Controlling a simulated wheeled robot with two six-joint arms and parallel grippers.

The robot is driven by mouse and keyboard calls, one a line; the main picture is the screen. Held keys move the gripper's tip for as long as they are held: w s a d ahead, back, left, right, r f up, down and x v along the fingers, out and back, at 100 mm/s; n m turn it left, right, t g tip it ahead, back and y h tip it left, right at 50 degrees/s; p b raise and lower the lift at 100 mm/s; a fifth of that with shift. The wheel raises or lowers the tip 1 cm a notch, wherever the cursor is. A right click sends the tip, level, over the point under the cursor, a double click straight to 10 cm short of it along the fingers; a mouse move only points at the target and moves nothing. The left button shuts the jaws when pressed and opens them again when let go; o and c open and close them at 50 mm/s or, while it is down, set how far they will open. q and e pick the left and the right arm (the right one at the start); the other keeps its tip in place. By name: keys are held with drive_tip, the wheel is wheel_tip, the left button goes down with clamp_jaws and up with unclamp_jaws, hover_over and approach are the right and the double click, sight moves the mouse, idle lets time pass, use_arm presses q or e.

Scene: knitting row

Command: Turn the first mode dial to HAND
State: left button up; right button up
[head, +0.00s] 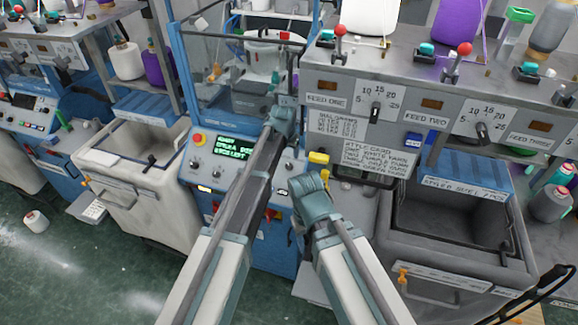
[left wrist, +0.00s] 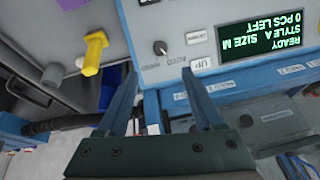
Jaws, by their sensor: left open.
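The mode dial (left wrist: 160,47) is a small dark knob on the pale control panel (left wrist: 145,20). In the left wrist view the panel appears upside down, with the dial beside the green display and an AUTO label close to it. The pointer is too small to read. My left gripper (head: 285,122) is over this panel in the head view. In the left wrist view its blue fingers (left wrist: 160,80) are apart and empty, and the dial shows between and beyond their tips, not gripped. My right arm (head: 312,197) ends lower, right of the panel; its fingers cannot be made out.
The green display (head: 235,148) reads READY, STYLE A, SIZE M, 0 PCS LEFT. A yellow knob (left wrist: 95,50) stands close beside the panel. A red and yellow stop button (head: 198,139) is at its left. A grey bin (head: 440,275) stands at right, a pale bin (head: 140,180) at left.

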sight(289, 165)
use_arm(q)
drive_tip(key=b+x, duration=1.1)
drive_tip(key=x, duration=0.2)
drive_tip(key=shift+f+b, duration=0.1)
drive_tip(key=shift+b, duration=0.2)
clamp_jaws()
